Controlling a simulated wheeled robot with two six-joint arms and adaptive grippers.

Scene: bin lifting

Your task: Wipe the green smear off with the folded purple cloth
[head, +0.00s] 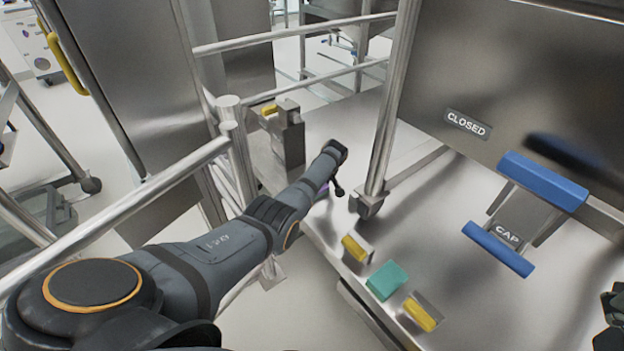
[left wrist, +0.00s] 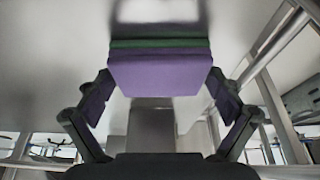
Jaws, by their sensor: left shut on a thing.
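My left gripper (head: 334,183) is at the end of my outstretched left arm, low over the steel surface near the middle of the head view. In the left wrist view, its two fingers (left wrist: 160,90) are shut on the sides of the folded purple cloth (left wrist: 160,74). Only a sliver of the cloth (head: 323,190) shows in the head view. A dark green strip (left wrist: 160,43) lies along the cloth's far edge; I cannot tell whether it is the smear or part of the cloth. A dark part that looks like my right gripper (head: 611,315) is cut off at the right edge.
A teal block (head: 387,281) sits between two yellow blocks (head: 355,247) (head: 420,315) along the platform's front edge. A steel post (head: 391,115) and railings (head: 290,35) stand near my left arm. A blue-handled fixture marked CAP (head: 507,234) is at right.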

